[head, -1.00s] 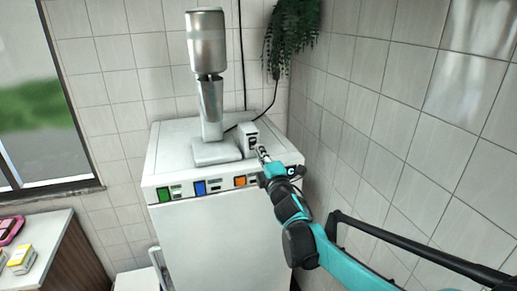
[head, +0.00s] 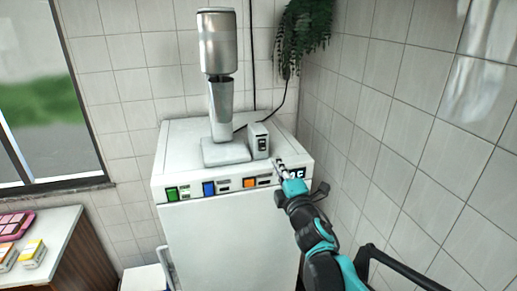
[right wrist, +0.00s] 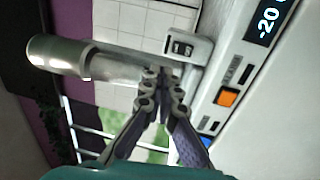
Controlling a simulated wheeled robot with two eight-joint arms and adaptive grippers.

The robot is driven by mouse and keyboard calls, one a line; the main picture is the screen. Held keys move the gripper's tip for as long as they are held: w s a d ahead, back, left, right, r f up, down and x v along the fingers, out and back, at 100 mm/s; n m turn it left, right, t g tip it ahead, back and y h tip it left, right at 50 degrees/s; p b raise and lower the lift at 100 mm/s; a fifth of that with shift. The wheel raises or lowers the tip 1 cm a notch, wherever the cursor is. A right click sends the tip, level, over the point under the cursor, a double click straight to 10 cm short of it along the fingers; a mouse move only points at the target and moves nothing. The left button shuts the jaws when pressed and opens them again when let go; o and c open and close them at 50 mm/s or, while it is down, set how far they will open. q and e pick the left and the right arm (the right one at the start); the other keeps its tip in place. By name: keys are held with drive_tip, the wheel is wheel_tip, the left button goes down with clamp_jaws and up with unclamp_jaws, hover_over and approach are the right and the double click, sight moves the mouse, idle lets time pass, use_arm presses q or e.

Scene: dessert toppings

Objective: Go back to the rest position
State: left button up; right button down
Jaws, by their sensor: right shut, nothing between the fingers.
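My right gripper (head: 279,163) is shut and empty above the front right part of the white freezer's (head: 230,232) top, near its display. It also shows in the right wrist view (right wrist: 162,72), its fingertips together. A small white switch box (head: 259,141) stands on the freezer top, just beyond and left of the fingertips, apart from them. It shows again in the right wrist view (right wrist: 186,48). A silver dispenser or mixer (head: 221,80) on a square base stands left of the box. My left gripper is not in view.
A tiled wall (head: 410,130) rises close on the right. A counter (head: 62,225) with a pink case (head: 14,226) and small yellow-and-white boxes (head: 32,252) is at the lower left. A plant (head: 300,35) hangs at the back corner.

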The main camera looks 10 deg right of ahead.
drive_tip(key=s+d+f+m+g+h+b, duration=0.2)
drive_tip(key=s+f+m+g+b, duration=0.15)
drive_tip(key=s+f+m, duration=0.4)
drive_tip(key=s+d+f+m+g+h+b, duration=0.1)
drive_tip(key=s+f+m+g+h+b, duration=0.2)
drive_tip(key=f, duration=0.7)
drive_tip(key=s+a+f+m+g+y+b, duration=0.2)
drive_tip(key=s+a+f+m+g+b, duration=0.1)
drive_tip(key=s+f, duration=0.5)
drive_tip(key=s+a+f+m+g+y+b, duration=0.2)
drive_tip(key=s+a+f+m+g+b, duration=0.1)
drive_tip(key=s+f+m, duration=0.2)
wheel_tip(320, 180, down, 5)
drive_tip(key=s, duration=0.2)
drive_tip(key=shift+s+r, duration=0.15)
drive_tip(key=shift+s, duration=0.2)
